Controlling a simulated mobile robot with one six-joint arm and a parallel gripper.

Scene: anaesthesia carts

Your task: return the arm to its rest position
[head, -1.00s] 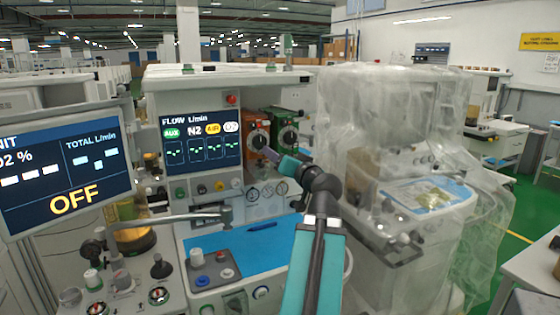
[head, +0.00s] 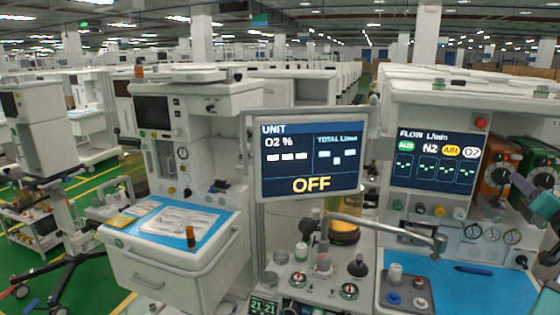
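Only the end part of my arm shows, at the right edge of the head view: a teal link and a greyish tip. My gripper (head: 523,186) is seen small and edge-on, in front of the green vaporizer (head: 535,165) and right of the orange vaporizer (head: 494,178). I cannot tell whether it touches anything or whether its fingers are open. No held object can be made out. The rest of the arm is outside the picture.
An anaesthesia cart with a flow screen (head: 436,161) and a blue worktop (head: 455,288) stands at right. A monitor reading OFF (head: 311,158) juts out centrally. Another cart with a white drawer (head: 160,272) stands left.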

